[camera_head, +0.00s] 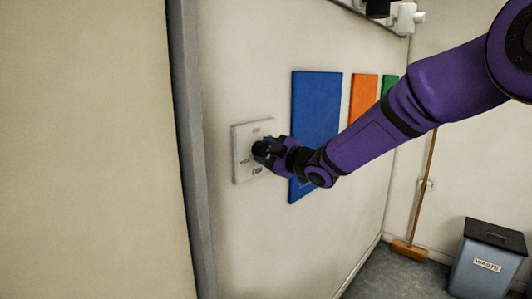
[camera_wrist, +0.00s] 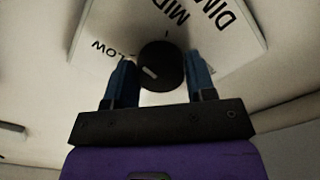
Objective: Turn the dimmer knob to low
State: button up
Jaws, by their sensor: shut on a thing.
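The dimmer knob (camera_wrist: 161,66) is a round black knob with a pale pointer line, on a white wall plate (camera_wrist: 235,60). The pointer line lies on the knob's lower left part. My gripper (camera_wrist: 162,84) has its two blue fingers on either side of the knob and is shut on it. In the head view my gripper (camera_head: 268,150) covers part of the plate (camera_head: 243,172), and the knob shows as a dark shape at the fingers.
A blue panel (camera_head: 315,110) hangs on the wall right beside the plate, partly behind my arm. Orange (camera_head: 363,95) and green (camera_head: 389,87) panels hang farther along. A grey post (camera_head: 188,130) stands left of the plate. A broom (camera_head: 410,249) and waste bin (camera_head: 488,260) stand at lower right.

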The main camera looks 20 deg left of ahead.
jog(key=n, duration=0.3)
jog(key=shift+n, duration=2.2)
jog(key=o, duration=0.9)
jog(key=shift+r, duration=0.1)
jog(key=shift+d, duration=0.1)
jog(key=v, duration=1)
jog(key=shift+s+d, duration=0.1)
jog(key=shift+d, duration=0.2)
jog(key=shift+d, duration=0.1)
